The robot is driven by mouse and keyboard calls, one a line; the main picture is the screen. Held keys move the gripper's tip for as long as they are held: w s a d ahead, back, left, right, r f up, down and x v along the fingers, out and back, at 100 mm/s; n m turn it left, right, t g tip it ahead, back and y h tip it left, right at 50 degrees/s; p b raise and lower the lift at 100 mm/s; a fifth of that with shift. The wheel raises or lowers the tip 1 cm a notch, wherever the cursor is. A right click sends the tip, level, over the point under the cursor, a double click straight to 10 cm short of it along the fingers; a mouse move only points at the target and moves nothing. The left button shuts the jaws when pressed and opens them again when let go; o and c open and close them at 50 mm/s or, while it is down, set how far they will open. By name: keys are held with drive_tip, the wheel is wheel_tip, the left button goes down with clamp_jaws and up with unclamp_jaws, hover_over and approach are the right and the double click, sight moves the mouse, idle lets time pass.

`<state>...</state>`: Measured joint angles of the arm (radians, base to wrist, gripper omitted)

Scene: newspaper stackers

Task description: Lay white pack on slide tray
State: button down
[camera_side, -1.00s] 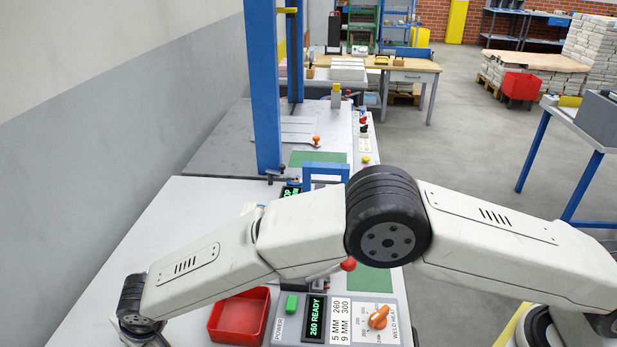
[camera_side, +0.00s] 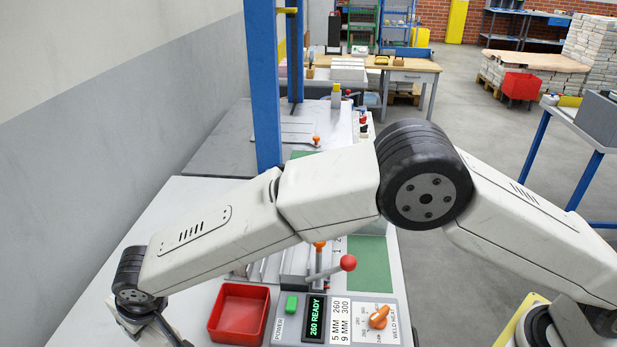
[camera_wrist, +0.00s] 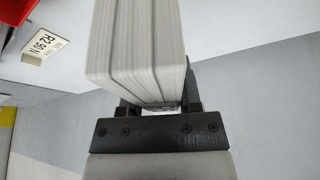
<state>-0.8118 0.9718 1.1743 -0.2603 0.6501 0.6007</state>
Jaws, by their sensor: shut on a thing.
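The white pack (camera_wrist: 138,45) fills the top middle of the wrist view, a pale block with layered edges. My gripper (camera_wrist: 158,108) is shut on it, with dark fingers on either side of its near end. In the side view only part of the gripper's mount shows at the lower left edge; the jaws and the pack are out of that picture. I cannot tell for sure which surface is the slide tray; a grey slotted plate (camera_side: 262,268) lies partly hidden behind my arm.
A red bin (camera_side: 240,312) stands at the bench front, beside a control panel (camera_side: 385,330) with an orange knob. A red-knobbed lever (camera_side: 348,263) rises behind the panel. A blue post (camera_side: 265,90) stands on the bench. A grey wall (camera_side: 90,150) runs along the left.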

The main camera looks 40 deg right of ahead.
drive_tip(key=s+r, duration=0.1)
drive_tip(key=s+d+r, duration=0.1)
drive_tip(key=r, duration=0.1)
drive_tip(key=s+d+r, duration=0.1)
drive_tip(key=shift+d+r, duration=0.1)
drive_tip(key=shift+r, duration=0.05)
drive_tip(key=s+d+r, duration=0.3)
drive_tip(key=s+d, duration=0.2)
drive_tip(key=s, duration=0.1)
drive_tip(key=shift+s+d+r, duration=0.15)
drive_tip(key=shift+s+r, duration=0.1)
drive_tip(key=shift+s, duration=0.05)
drive_tip(key=shift+w, duration=0.1)
idle(0.4)
